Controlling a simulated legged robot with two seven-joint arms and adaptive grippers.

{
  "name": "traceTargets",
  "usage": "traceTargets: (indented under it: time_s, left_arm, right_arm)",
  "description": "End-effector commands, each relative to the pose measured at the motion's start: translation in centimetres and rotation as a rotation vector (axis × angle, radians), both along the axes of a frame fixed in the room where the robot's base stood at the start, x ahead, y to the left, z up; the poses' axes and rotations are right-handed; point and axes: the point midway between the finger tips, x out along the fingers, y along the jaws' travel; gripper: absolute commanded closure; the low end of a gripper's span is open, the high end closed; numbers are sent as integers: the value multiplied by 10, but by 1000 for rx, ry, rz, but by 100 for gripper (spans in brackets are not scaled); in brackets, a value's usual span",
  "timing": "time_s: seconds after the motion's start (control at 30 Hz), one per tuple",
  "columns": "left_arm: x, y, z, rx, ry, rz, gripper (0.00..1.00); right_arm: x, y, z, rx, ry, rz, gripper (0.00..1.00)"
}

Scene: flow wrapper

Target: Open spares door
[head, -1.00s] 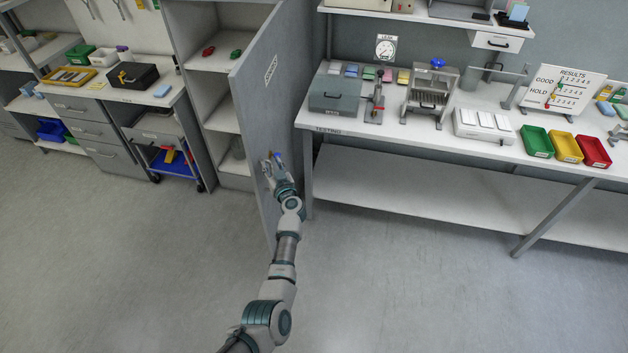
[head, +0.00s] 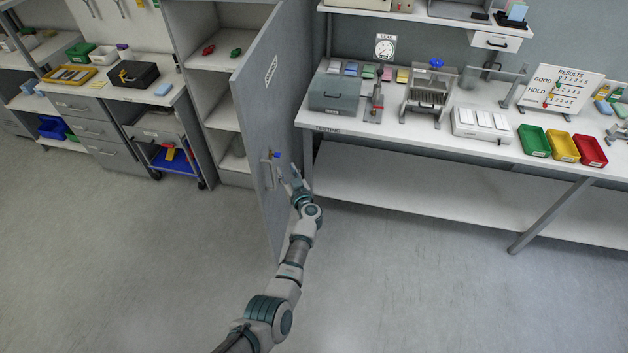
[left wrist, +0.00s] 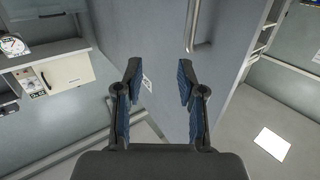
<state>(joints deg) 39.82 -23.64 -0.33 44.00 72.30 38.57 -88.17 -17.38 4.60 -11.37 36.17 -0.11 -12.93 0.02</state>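The grey spares door (head: 266,120) stands swung wide open from its cabinet (head: 218,90), whose shelves show to the left of it. A vertical bar handle (head: 268,172) with a blue part is on the door's face; in the left wrist view the metal handle (left wrist: 193,30) shows beyond the fingers. My left gripper (head: 290,176) is just right of the handle, apart from it. In the left wrist view my left gripper (left wrist: 158,85) has its two fingers spread with nothing between them. My right gripper is not in view.
The testing bench (head: 420,165) stands close right of the door, with red, yellow and green bins (head: 592,151). A drawer unit (head: 80,125) and a cart with a blue tray (head: 172,162) are at left. The floor in front is clear.

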Motion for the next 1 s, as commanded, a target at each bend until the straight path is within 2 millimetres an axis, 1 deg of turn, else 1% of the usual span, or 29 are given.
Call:
traceTargets:
  time_s: [0.1,0.53,0.9,1.0]
  left_arm:
    - [-4,-8,1,0,1,-1,61]
    - [-19,-37,1,2,1,0,61]
    - [-31,-63,0,1,0,0,61]
    - [-34,-70,-1,0,-2,0,61]
  right_arm:
    - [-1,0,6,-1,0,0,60]
    - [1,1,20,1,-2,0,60]
    - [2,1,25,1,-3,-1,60]
    - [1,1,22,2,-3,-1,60]
